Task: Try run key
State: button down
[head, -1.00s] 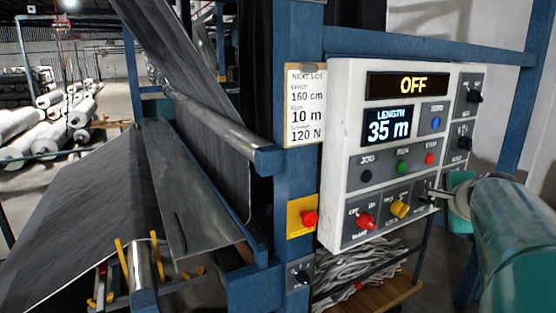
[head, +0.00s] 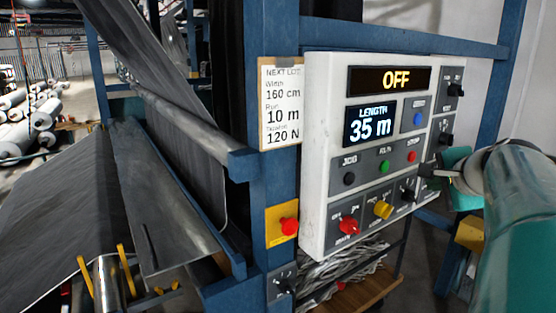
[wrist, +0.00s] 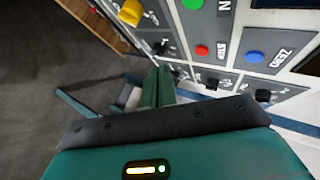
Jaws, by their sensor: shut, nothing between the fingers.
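The white control panel (head: 315,150) shows OFF and LENGTH 35 m in the head view. A small black key or switch (head: 408,192) sits at the right end of its bottom row. It also shows in the wrist view (wrist: 160,47), just beyond my fingertips. No label saying run key is legible on it. The green RUN button (head: 384,166) is above and left of it. My gripper (head: 430,171) is at the panel's right edge in the head view. In the wrist view my fingers (wrist: 159,72) are shut and empty, and appear apart from the black switch.
The bottom row also has a red knob (head: 349,225) and a yellow knob (head: 382,209). A red stop button (head: 412,156) and side switches (head: 454,90) are close to my gripper. A blue post (head: 274,180) stands left of the panel. A paper card (head: 281,105) hangs there.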

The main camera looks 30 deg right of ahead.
send_near(387, 170)
jog(key=shift+s+d+f+x, duration=0.1)
jog(key=shift+s+x, duration=0.05)
jog(key=shift+x, duration=0.7)
jog(key=shift+s+d+f+x, duration=0.1)
jog(key=shift+x, duration=0.8)
jog(key=shift+s+d+f+x, duration=0.1)
jog(key=shift+s+d+x, duration=0.05)
jog(key=shift+x, duration=0.7)
jog(key=shift+w, duration=0.45)
jog(key=shift+w+a, duration=0.1)
jog(key=shift+w, duration=0.35)
dwell(0.7)
jog(key=shift+s, duration=0.85)
jog(key=shift+s+d, duration=0.15)
jog(key=shift+s, duration=1.1)
jog(key=shift+s+d, duration=0.15)
jog(key=shift+s, duration=1.1)
